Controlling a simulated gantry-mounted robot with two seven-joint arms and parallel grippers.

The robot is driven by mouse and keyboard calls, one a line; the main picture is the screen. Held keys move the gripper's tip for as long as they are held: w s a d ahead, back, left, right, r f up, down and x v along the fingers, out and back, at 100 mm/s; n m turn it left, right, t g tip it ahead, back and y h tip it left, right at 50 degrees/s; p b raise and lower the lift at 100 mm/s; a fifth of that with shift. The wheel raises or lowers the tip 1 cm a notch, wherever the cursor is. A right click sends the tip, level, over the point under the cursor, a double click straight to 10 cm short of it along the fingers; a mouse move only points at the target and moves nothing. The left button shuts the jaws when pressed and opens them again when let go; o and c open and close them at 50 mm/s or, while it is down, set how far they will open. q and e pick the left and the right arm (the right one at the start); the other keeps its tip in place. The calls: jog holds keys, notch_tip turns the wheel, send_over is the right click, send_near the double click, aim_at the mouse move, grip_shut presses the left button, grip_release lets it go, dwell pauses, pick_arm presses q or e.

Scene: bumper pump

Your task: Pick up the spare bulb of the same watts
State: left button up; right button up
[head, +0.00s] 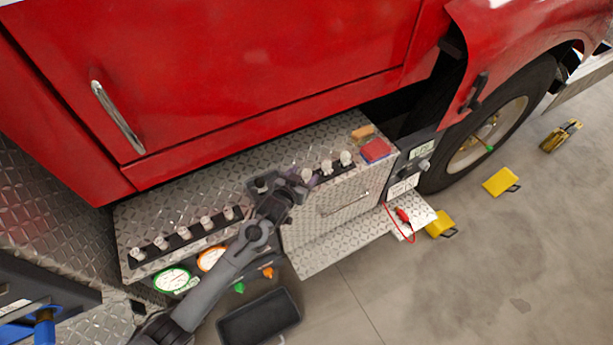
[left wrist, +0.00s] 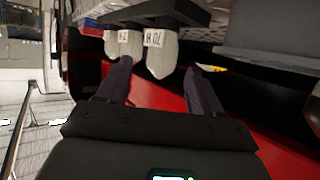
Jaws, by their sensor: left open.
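Several small pale bulbs stand along a black strip on the left of the diamond-plate step, one of them a bulb (head: 207,222) near the middle. More bulbs (head: 326,167) stand in a second row to the right. My left gripper (head: 278,184) is over the step at the left end of that row and hides what is there. In the left wrist view, the open fingers (left wrist: 160,82) point at a labelled bulb (left wrist: 162,52), which is between or just beyond their tips. Its marking looks upside down and I cannot read it surely. Other bulbs (left wrist: 128,42) are left of it.
The red truck door (head: 230,80) rises behind the step. A red block (head: 376,150) and an orange block (head: 362,132) lie at the step's right end. A black tray (head: 258,318) is below. Round green (head: 172,279) and orange (head: 211,258) labels are on the step's front.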

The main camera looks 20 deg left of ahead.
aim_at(304, 175)
pick_arm(q)
jog(key=shift+x, duration=1.55)
jog(key=shift+a, duration=0.1)
jog(key=c, duration=1)
jog(key=shift+c, duration=0.2)
